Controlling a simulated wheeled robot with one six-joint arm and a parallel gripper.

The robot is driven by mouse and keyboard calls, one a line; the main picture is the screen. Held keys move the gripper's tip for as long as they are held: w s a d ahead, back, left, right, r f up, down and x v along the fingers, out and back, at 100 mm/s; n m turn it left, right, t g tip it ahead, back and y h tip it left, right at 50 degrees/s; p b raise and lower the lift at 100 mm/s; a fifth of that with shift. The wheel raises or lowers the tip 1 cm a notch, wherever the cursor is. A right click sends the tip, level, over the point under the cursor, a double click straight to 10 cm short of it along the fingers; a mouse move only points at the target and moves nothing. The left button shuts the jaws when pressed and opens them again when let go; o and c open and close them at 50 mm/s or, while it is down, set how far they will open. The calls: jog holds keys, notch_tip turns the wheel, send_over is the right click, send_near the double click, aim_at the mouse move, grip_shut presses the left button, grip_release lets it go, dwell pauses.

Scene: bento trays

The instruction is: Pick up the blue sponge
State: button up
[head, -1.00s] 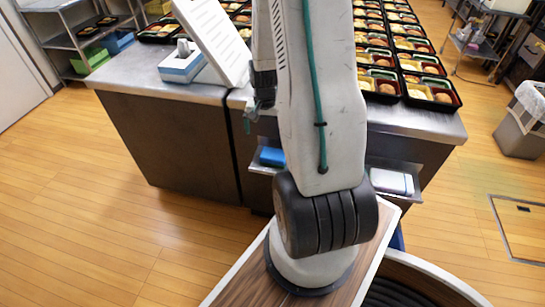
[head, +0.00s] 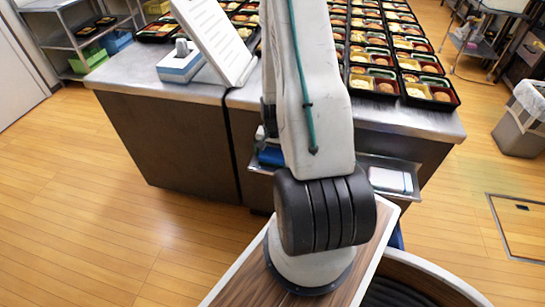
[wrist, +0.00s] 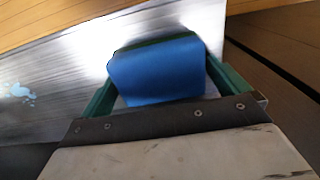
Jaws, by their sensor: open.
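The blue sponge (wrist: 158,72) lies on a metal shelf surface in the wrist view. Its top edge looks dark green. My gripper (wrist: 160,80) is open, with one green finger on each side of the sponge. The right finger is close to the sponge's right side. I cannot tell whether either finger touches it. In the head view the sponge (head: 270,157) shows as a small blue patch on the shelf under the counter, partly hidden by my arm. My gripper is mostly hidden behind my arm there.
The metal shelf (head: 374,160) juts from the counter front and holds a white item (head: 390,180) at right. The steel counter (head: 115,73) above bears several bento trays (head: 431,93), a tissue box (head: 181,66) and a white tilted panel (head: 218,40). Floor is clear at left.

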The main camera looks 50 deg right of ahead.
jog(key=c, duration=0.8)
jog(key=shift+r, duration=0.5)
jog(key=r, duration=0.2)
jog(key=shift+s+r, duration=0.35)
jog(key=shift+s, duration=0.05)
jog(key=s+d, duration=0.1)
jog(key=s, duration=0.4)
jog(key=s+r, duration=0.1)
jog(key=s, duration=0.4)
jog(key=s+d, duration=0.1)
jog(key=s, duration=0.4)
jog(key=shift+d+r, duration=0.15)
jog(key=shift+d, duration=0.2)
jog(key=shift+o, duration=0.4)
